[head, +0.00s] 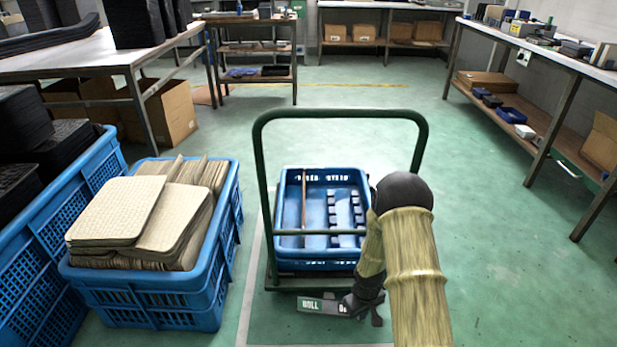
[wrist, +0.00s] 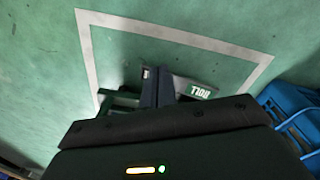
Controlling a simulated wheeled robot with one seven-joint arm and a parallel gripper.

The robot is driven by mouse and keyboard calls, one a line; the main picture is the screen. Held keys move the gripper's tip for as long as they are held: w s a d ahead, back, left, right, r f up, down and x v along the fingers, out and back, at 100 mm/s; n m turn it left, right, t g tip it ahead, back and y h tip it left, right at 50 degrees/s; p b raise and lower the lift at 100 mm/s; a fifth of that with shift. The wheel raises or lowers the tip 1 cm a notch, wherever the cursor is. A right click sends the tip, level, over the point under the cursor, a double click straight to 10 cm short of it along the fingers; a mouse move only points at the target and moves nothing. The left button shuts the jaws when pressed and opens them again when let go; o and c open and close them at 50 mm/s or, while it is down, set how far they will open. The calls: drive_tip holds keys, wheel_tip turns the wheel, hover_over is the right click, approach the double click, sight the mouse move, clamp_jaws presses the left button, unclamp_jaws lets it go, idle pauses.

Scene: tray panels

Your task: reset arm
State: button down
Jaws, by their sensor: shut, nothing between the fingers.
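My gripper (head: 372,314) hangs low at the front right of the green-framed trolley (head: 422,150), close to a grey plate marked "BULL" (head: 318,306). My arm bends down to it from the right. In the wrist view, the dark fingers of my gripper (wrist: 158,86) are together and hold nothing. The same lettered plate (wrist: 196,91) shows beside them; I cannot tell whether they touch it.
A blue crate (head: 323,266) with dark parts inside sits on the trolley. A blue crate of tan panels (head: 145,228) stands at left. A shelf bench (head: 553,63) is at right. Green floor lies free between trolley and bench.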

drive_tip(key=s+r+m+t+p, duration=0.1)
drive_tip(key=s+r+m+p, duration=0.2)
drive_tip(key=r, duration=1.8)
drive_tip(key=s+r+m+t+p, duration=0.1)
drive_tip(key=s+r+p, duration=0.2)
drive_tip(key=s+r, duration=0.45)
drive_tip(key=s+r+m+p, duration=0.15)
drive_tip(key=s+r, duration=0.35)
drive_tip(key=r, duration=0.5)
drive_tip(key=w+p+v, duration=0.2)
drive_tip(key=p+v, duration=1)
drive_tip(key=w+r+p+v, duration=0.1)
drive_tip(key=w+p+v, duration=0.2)
drive_tip(key=p+v, duration=0.9)
drive_tip(key=w+d+r+p+v, duration=0.1)
drive_tip(key=w+p+v, duration=0.2)
drive_tip(key=p+v, duration=0.9)
drive_tip(key=shift+p, duration=1)
drive_tip(key=shift+a+n, duration=0.15)
drive_tip(key=shift+n, duration=0.1)
